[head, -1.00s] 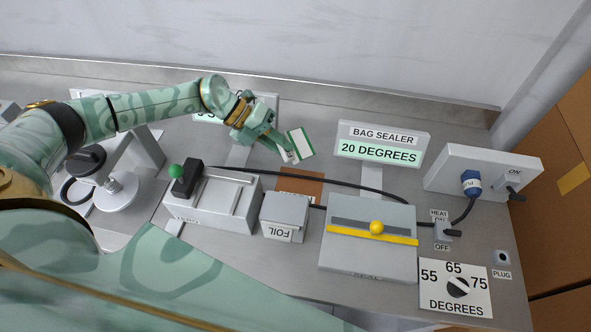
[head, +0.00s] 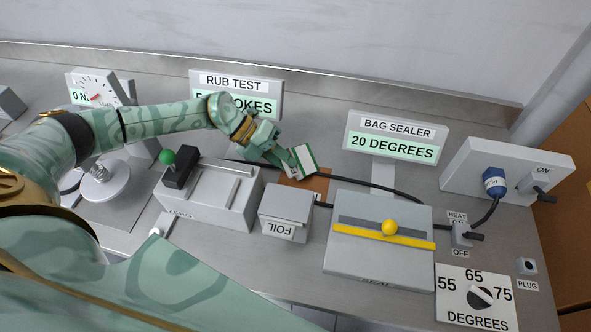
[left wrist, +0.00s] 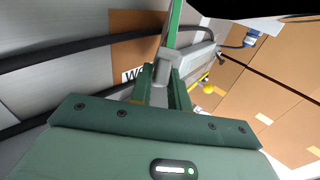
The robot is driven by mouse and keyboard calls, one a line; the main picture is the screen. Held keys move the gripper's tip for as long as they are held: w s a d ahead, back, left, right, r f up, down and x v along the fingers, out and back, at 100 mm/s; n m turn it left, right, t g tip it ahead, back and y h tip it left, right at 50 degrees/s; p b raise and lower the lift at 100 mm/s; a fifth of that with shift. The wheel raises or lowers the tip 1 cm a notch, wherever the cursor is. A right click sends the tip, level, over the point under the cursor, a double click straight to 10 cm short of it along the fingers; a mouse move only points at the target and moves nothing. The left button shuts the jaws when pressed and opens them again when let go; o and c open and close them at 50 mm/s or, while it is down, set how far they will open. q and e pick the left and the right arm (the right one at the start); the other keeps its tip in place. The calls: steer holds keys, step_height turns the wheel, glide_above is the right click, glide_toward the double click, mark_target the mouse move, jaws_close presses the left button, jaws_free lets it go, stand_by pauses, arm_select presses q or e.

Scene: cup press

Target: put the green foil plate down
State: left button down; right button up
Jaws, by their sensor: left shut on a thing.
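The green foil plate (head: 306,158) is a small white plate with a green border. My left gripper (head: 288,160) is shut on its left side and holds it tilted over the brown mat (head: 318,187). In the left wrist view the plate shows as a thin green edge (left wrist: 174,22) beyond my fingertips (left wrist: 165,72). The brown mat (left wrist: 130,22) is left of it there, with part of a label. The plate hides part of the mat, and I cannot tell whether they touch. My right gripper is not in view.
A black cable (head: 370,189) runs by the mat. The grey FOIL box (head: 287,203) stands in front of it, the lever-topped grey unit (head: 215,190) to the left. The bag sealer (head: 375,258) is to the right. The RUB TEST sign (head: 240,93) stands behind my arm.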

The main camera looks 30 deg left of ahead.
arm_select(q)
steer(key=c, duration=1.5)
jaws_free()
steer(key=shift+p+v, duration=1)
steer(key=shift+v, duration=3)
steer(key=shift+r, duration=0.1)
steer(key=r+p, duration=0.1)
steer(key=r, duration=0.1)
steer(key=a+r+p, duration=0.1)
steer(key=r+p, duration=0.1)
steer(key=r, duration=0.1)
steer(key=a+r+p, duration=0.1)
steer(key=r+p, duration=0.1)
steer(key=shift+s+a+r, duration=0.1)
steer(key=shift+s+r, duration=0.15)
steer(key=shift+r, duration=0.15)
